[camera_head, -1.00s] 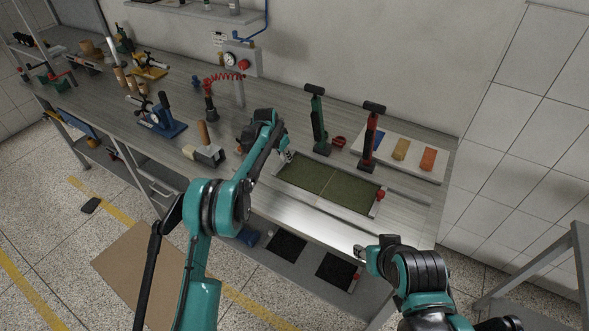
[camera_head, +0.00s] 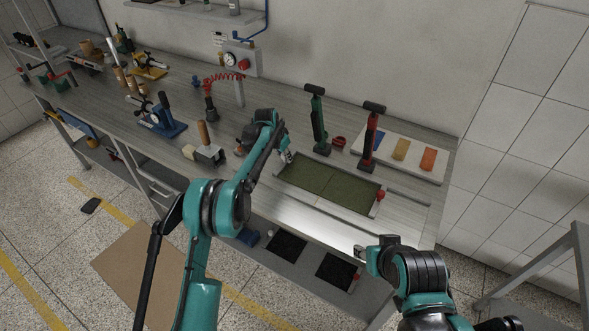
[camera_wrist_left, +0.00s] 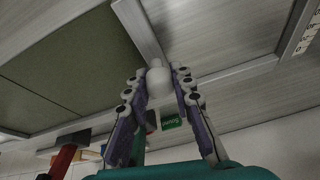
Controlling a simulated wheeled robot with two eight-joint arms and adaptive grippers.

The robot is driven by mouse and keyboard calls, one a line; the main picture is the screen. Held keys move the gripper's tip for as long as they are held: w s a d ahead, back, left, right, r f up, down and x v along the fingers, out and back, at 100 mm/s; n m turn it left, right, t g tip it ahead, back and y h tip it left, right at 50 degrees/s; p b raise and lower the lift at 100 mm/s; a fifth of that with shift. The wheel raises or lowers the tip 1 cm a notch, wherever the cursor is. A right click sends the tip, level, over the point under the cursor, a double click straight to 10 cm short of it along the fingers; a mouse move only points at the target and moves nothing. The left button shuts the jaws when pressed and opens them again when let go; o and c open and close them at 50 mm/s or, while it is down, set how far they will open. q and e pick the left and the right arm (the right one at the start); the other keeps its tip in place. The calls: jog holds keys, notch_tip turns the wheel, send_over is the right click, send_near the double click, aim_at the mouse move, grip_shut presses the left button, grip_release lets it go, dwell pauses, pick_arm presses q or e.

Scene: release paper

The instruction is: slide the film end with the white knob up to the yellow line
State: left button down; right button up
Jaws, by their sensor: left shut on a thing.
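The dark green film (camera_head: 340,186) lies flat in a frame on the bench, and its green surface also shows in the wrist view (camera_wrist_left: 72,68). The white knob (camera_wrist_left: 159,82) stands between the two fingers of my left gripper (camera_wrist_left: 158,92), which is shut on it. A light grey bar (camera_wrist_left: 137,28) runs beside the film, close to the knob. In the head view my left gripper (camera_head: 287,157) is at the film's left end and hides the knob. My right gripper (camera_head: 361,251) is by the bench's front edge, apart from the film; its jaws are unclear.
A red knob (camera_head: 381,195) is at the film's right end. A green-handled tool (camera_head: 318,122) and a red-handled tool (camera_head: 370,130) stand behind the film.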

dwell(0.4)
pick_arm(q)
jog(key=c, duration=1.2)
grip_release()
jog(key=s+a+r+n, duration=0.1)
jog(key=s+a+r, duration=0.2)
jog(key=s+r, duration=0.55)
jog(key=s+a+r+n, duration=0.1)
jog(key=s+a+r, duration=0.2)
jog(key=s+r, duration=0.55)
jog(key=s+a+r+n+t+y+b, duration=0.1)
jog(key=s+a+r+n, duration=0.15)
jog(key=s, duration=0.75)
jog(key=s+a+r+n+t+y, duration=0.15)
jog(key=s+a, duration=0.25)
jog(key=s, duration=0.6)
jog(key=s+f, duration=0.2)
jog(key=s, duration=0.1)
jog(key=s+a+f+n, duration=0.1)
jog(key=s+f, duration=0.2)
jog(key=s, duration=0.1)
jog(key=s+f+n, duration=0.1)
jog(key=s+f, duration=0.1)
jog(key=s, duration=0.1)
jog(key=shift+s+a+f+t, duration=0.3)
jog(key=shift+f+t, duration=0.05)
jog(key=shift+f, duration=0.05)
